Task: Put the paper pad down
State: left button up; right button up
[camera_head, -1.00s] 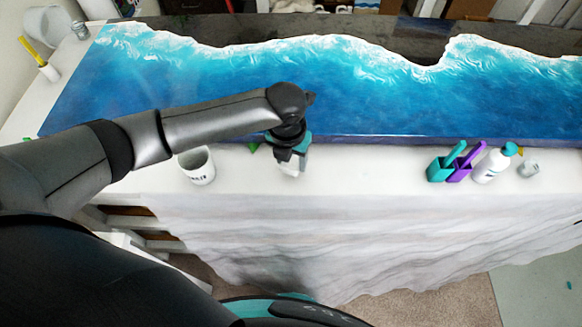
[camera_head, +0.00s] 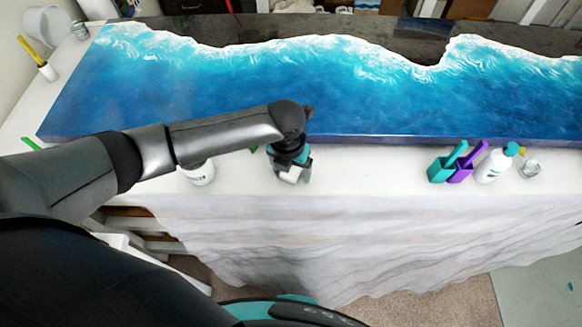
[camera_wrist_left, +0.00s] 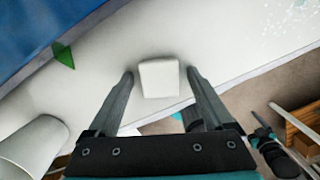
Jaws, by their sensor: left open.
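The white paper pad (camera_wrist_left: 160,79) is a small pale block on the white table top (camera_wrist_left: 210,30), close to the table's front edge. In the left wrist view it lies between the fingertips of my left gripper (camera_wrist_left: 160,74), with a gap on each side. My left gripper also shows in the head view (camera_head: 291,176), pointing down over the front strip of the table. It is open and not clamped on the pad. In the head view the gripper partly hides the pad. My right gripper cannot be made out.
A white mug (camera_head: 199,173) stands left of the gripper, partly behind my arm. A green wedge (camera_wrist_left: 64,55) lies by the blue resin slab (camera_head: 250,90). Teal and purple holders (camera_head: 440,170), a white bottle (camera_head: 492,165) and a small jar (camera_head: 530,169) stand right. The table between is clear.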

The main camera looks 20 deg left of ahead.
aim_at(289, 176)
pick_arm(q)
notch_tip(289, 176, up, 12)
jog(key=s+p, duration=0.1)
jog(key=shift+s+r+p, duration=0.15)
jog(key=shift+s+p, duration=0.05)
jog(key=shift+p, duration=0.2)
dwell(0.6)
